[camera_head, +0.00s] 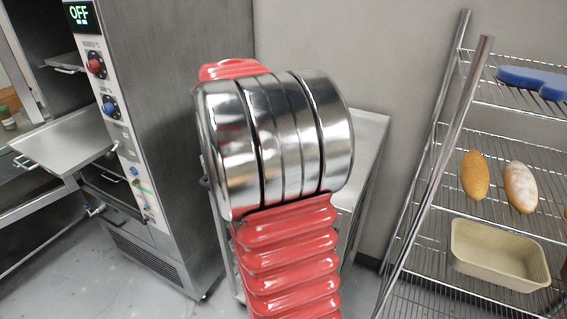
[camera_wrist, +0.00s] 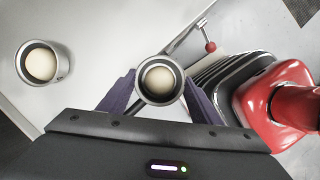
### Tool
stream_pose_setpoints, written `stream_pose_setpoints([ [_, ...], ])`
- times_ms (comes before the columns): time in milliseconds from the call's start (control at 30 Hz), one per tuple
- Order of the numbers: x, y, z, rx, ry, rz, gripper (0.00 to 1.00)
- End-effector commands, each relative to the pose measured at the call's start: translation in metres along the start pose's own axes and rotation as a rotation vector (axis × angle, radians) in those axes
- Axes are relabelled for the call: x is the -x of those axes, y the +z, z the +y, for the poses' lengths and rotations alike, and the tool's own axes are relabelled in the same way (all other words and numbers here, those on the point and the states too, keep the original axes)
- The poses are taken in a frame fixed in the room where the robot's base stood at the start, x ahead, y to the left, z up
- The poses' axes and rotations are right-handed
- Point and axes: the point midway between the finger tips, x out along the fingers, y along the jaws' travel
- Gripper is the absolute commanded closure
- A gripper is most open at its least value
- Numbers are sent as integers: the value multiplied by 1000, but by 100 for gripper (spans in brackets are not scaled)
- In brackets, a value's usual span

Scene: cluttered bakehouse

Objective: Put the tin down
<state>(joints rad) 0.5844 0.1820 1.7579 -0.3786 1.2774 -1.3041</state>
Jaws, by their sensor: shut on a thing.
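In the wrist view, my gripper (camera_wrist: 160,92) is shut on a small round metal tin (camera_wrist: 157,100), one dark finger on each side. A pale dough ball (camera_wrist: 158,79) sits inside the held tin. The tin is over or near a pale flat top (camera_wrist: 95,35); I cannot tell whether it touches it. A second like tin (camera_wrist: 63,66), also with a pale ball, stands on that top to the left. In the head view my own red and chrome arm hides the gripper and the held tin.
A steel oven (camera_head: 165,130) with an OFF display stands left. A wire rack (camera_head: 470,115) at right holds several loaves and a beige rectangular container (camera_head: 497,262). A pale-topped table (camera_head: 368,135) shows behind my arm. A red knob (camera_wrist: 210,47) is right of the held tin.

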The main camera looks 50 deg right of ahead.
Motion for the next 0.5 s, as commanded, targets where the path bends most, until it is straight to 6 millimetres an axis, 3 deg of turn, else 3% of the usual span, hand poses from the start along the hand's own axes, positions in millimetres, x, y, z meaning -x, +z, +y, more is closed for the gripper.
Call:
stream_pose_setpoints([
  [500,-7,-151,-13,-315,-125,-8,64],
])
